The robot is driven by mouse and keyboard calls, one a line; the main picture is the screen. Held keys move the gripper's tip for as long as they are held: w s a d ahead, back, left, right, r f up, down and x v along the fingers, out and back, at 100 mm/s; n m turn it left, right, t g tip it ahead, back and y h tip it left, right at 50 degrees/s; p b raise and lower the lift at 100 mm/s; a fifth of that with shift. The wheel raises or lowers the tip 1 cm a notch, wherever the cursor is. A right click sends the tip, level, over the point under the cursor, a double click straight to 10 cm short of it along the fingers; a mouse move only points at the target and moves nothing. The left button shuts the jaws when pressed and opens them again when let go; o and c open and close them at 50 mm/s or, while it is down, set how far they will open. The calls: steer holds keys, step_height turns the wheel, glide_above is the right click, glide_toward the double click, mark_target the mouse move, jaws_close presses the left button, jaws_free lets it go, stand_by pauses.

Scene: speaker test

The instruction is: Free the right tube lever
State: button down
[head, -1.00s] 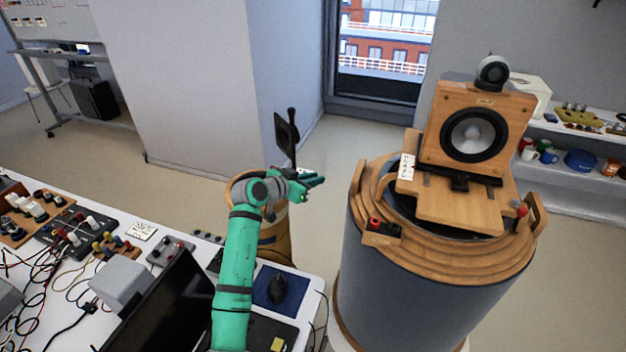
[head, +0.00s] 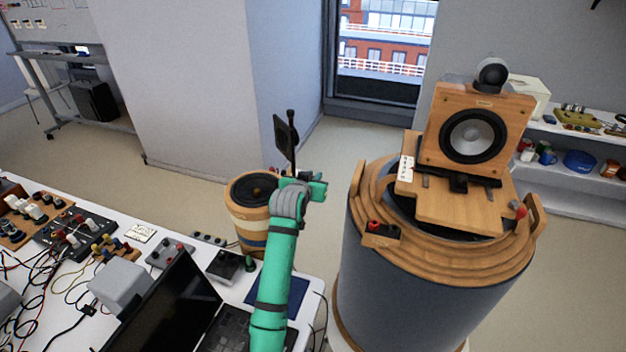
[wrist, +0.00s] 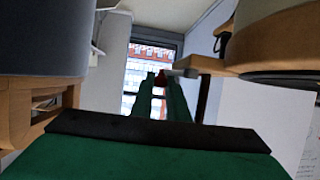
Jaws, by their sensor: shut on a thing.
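In the wrist view my gripper's green fingers are closed on a red knob (wrist: 162,78). A pale rod (wrist: 178,73) runs from it to a wooden bracket (wrist: 203,64) by a pale round body at upper right. In the head view my gripper (head: 318,190) is beside the small wooden drum (head: 250,212), left of the big grey tube (head: 385,285); the held knob is hidden there. A separate red-tipped lever (head: 518,209) sits on the right side of the big tube's wooden rim, away from my gripper.
A wooden speaker (head: 440,140) stands on the big tube. A red-and-black terminal block (head: 380,231) is on its front rim. A dark panel on a thin post (head: 287,138) rises behind my gripper. The bench at left holds a laptop (head: 165,310) and wiring.

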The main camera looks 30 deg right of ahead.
steer(key=shift+w+d+n+t+y, duration=0.1)
steer(key=shift+w+n+t+y, duration=0.4)
steer(key=shift+n+y, duration=0.7)
steer(key=shift+w+n+t+y, duration=0.25)
steer(key=shift+n+t+y, duration=0.4)
steer(key=shift+n+y, duration=0.55)
steer(key=shift+w+d+n+t+y, duration=0.1)
steer(key=shift+w+n+t+y, duration=0.4)
steer(key=shift+n+y, duration=0.7)
steer(key=shift+a, duration=0.1)
steer(key=c, duration=1.7)
jaws_free()
steer(key=shift+s, duration=0.15)
steer(key=v, duration=0.7)
steer(key=shift+s, duration=0.2)
